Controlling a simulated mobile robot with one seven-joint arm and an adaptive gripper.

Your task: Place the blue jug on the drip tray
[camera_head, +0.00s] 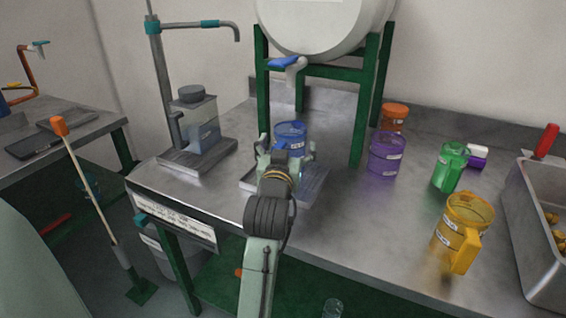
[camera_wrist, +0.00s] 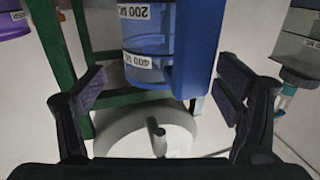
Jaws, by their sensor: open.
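The blue jug (camera_head: 291,130) is upright under the tap of the white tank, over the drip tray (camera_head: 313,184). My gripper hides its base in the head view, so I cannot tell for sure that it rests on the tray. My gripper (camera_head: 286,150) is directly in front of the jug, with a finger to each side. In the wrist view the gripper (camera_wrist: 160,90) is open, its fingers apart and clear of the jug. The jug with its white labels (camera_wrist: 147,62) and blue handle (camera_wrist: 197,45) lies beyond the fingertips, toward the top of that picture.
The green stand (camera_head: 362,110) holds the white tank (camera_head: 320,25), with a blue-levered tap (camera_head: 287,64) above the jug. A clear container (camera_head: 198,125) stands left. Purple (camera_head: 386,155), green (camera_head: 449,170) and yellow (camera_head: 462,225) jugs stand right, near a metal bin (camera_head: 530,240).

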